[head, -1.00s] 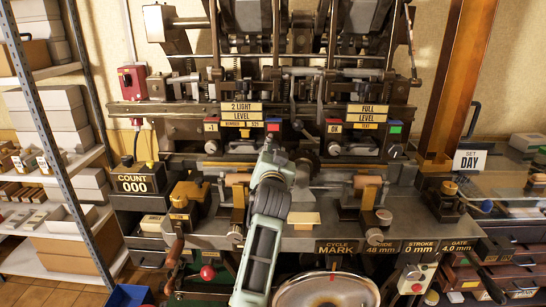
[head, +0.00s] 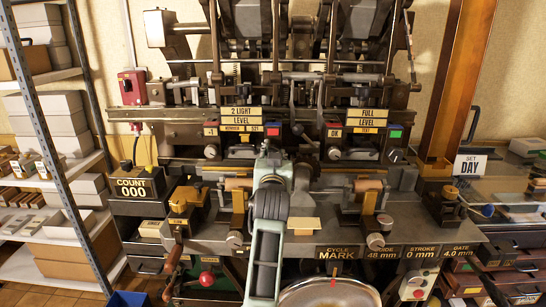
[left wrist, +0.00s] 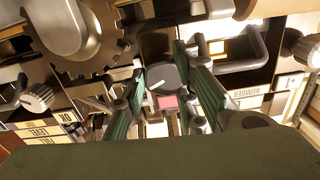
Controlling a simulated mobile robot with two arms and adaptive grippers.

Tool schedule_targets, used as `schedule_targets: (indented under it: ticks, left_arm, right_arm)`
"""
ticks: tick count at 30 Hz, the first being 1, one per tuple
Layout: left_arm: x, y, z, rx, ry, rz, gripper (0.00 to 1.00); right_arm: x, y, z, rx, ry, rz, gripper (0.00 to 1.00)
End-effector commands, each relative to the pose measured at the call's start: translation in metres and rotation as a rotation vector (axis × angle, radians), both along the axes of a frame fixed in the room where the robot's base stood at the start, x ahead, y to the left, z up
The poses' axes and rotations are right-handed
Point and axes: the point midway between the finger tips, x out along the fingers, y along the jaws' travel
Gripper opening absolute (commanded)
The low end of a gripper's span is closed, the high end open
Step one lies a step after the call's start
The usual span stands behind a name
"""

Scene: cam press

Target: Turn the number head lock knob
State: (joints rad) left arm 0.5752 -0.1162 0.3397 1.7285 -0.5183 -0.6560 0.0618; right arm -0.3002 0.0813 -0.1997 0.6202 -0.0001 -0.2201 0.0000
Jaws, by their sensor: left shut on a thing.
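The number head lock knob (left wrist: 168,76) is a dark round knob with a pale pointer line in the left wrist view. My left gripper (left wrist: 162,82) has its green fingers on either side of it, shut on the knob. In the head view my left gripper (head: 267,146) reaches up to the front of the left head, just below and right of the NUMBER 521 label (head: 238,128), and hides the knob. My right gripper is not in view.
The right head carries a FULL LEVEL plate (head: 368,117). A COUNT 000 box (head: 134,188) stands at left. A small tan block (head: 303,224) lies on the bed right of my arm. A round metal dish (head: 328,294) is below. Shelves (head: 60,150) stand far left.

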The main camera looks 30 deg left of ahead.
Motion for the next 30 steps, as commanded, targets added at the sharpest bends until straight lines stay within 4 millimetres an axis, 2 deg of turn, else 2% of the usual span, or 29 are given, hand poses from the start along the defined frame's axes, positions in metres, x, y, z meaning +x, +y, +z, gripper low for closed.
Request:
schedule_targets:
  ticks: [1,2,3,7,23,26,30]
  left_arm:
    - [0.002,-0.005,-0.009,-0.011,0.015,-0.01,0.01]
    - [0.002,-0.005,-0.009,-0.011,0.015,-0.01,0.01]
    - [0.002,-0.005,-0.009,-0.01,0.016,-0.01,0.3]
    - [0.002,-0.005,-0.008,-0.009,0.015,-0.009,0.4]
    - [0.001,-0.001,-0.002,-0.003,0.008,-0.002,0.4]
    - [0.001,-0.001,0.008,-0.001,0.003,-0.003,0.4]
    - [0.001,-0.002,0.036,0.001,-0.003,-0.003,0.4]
  right_arm:
    - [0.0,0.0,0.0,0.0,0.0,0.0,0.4]
    - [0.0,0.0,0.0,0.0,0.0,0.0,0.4]
    - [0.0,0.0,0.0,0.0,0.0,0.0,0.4]
    - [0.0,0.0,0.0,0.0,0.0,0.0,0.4]
    - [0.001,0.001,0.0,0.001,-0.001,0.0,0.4]
    - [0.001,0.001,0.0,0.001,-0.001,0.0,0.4]
    - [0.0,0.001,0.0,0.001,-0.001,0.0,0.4]
